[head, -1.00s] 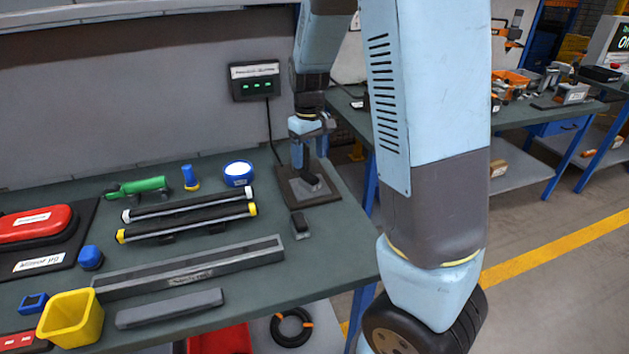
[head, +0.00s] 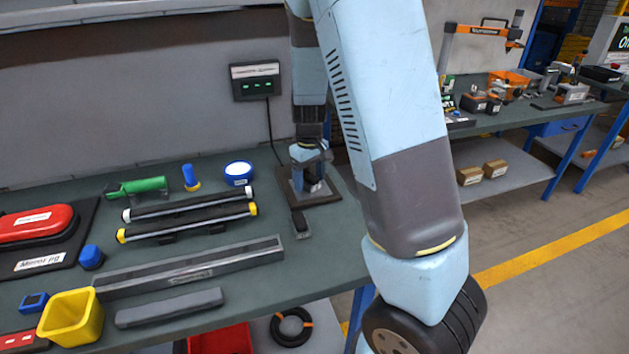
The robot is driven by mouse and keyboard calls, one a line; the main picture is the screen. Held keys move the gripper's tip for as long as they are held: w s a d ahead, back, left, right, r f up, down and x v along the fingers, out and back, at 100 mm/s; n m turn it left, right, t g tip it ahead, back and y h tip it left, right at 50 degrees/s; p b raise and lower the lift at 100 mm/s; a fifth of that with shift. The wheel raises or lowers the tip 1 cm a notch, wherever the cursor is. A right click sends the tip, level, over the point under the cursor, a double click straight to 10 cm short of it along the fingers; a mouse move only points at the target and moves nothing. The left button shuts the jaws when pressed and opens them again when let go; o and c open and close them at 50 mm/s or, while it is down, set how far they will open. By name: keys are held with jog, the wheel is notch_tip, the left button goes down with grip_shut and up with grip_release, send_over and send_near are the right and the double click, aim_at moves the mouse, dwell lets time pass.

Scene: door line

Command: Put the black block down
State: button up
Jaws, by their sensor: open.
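My gripper (head: 309,183) is open and low over a dark square plate (head: 333,197) at the right end of the near bench. It points down, and its fingers hide part of the plate. Something dark shows between and behind the fingers, too small and covered to make out. A small black block-like piece (head: 300,224) rests on the bench just in front of the plate, apart from my gripper. I cannot tell whether it is the black block.
Left of the plate are two dark bars (head: 190,220), a blue-rimmed round tub (head: 238,173) and a long grey rail (head: 190,270). A yellow bin (head: 70,316) stands at front left. A black control box (head: 255,82) is on the wall behind. Bench around the black piece is partly clear.

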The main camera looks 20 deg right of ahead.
aim_at(309, 174)
grip_shut()
dwell(0.6)
jog(key=shift+r, duration=0.2)
jog(key=shift+r, duration=0.35)
notch_tip(309, 174, up, 2)
jog(key=shift+r, duration=0.2)
jog(key=s+r, duration=0.9)
jog(key=s, duration=0.5)
jog(key=shift+r, duration=0.3)
